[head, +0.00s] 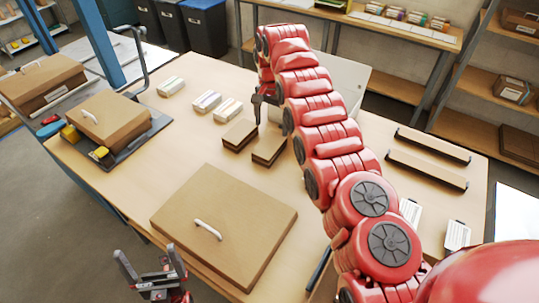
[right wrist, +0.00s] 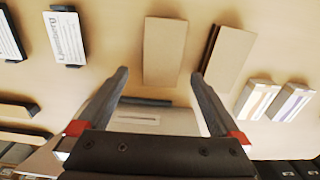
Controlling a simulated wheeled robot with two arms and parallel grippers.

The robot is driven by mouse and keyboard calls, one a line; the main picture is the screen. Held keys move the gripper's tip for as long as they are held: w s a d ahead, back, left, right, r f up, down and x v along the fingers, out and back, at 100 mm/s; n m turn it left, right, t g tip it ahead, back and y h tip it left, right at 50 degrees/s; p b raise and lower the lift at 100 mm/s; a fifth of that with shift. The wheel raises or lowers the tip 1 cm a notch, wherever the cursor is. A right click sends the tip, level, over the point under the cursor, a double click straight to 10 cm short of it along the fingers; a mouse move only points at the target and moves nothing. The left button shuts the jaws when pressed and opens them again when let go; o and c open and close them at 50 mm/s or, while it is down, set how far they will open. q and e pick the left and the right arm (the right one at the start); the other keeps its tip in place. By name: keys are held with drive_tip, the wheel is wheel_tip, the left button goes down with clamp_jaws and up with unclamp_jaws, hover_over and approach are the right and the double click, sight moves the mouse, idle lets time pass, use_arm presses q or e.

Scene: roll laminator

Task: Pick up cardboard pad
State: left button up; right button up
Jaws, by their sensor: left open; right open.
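Two small brown cardboard pads lie side by side on the table in the head view, a left one (head: 239,135) and a right one (head: 269,147). In the right wrist view two brown pads show beyond my fingertips, one (right wrist: 164,50) roughly centred between them and one (right wrist: 228,62) near the right finger. My right gripper (head: 259,104) is open and empty above the table, just behind the pads; its spread fingers also show in the right wrist view (right wrist: 160,75). My left gripper (head: 148,260) is open and empty by the table's front edge, away from the pads.
A large brown lidded board with a white handle (head: 225,220) fills the front of the table. Small white packs (head: 207,101) lie left of the pads. A pale bin (head: 345,80) stands behind my right arm. Two dark-edged brown bars (head: 425,170) lie at right.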

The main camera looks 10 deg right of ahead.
sight(270, 144)
drive_tip(key=shift+f+p, duration=0.5)
drive_tip(key=shift+s+f, duration=0.1)
drive_tip(key=shift+f, duration=0.6)
drive_tip(key=shift+a+f+p, duration=0.1)
drive_tip(key=shift+f+p, duration=0.15)
drive_tip(key=shift+p, duration=0.2)
wheel_tip(270, 144, down, 4)
drive_tip(key=shift+a+r+p, duration=0.1)
drive_tip(key=shift+a+p, duration=0.05)
drive_tip(key=shift+p, duration=0.55)
drive_tip(key=shift+f, duration=0.45)
drive_tip(key=c, duration=1.2)
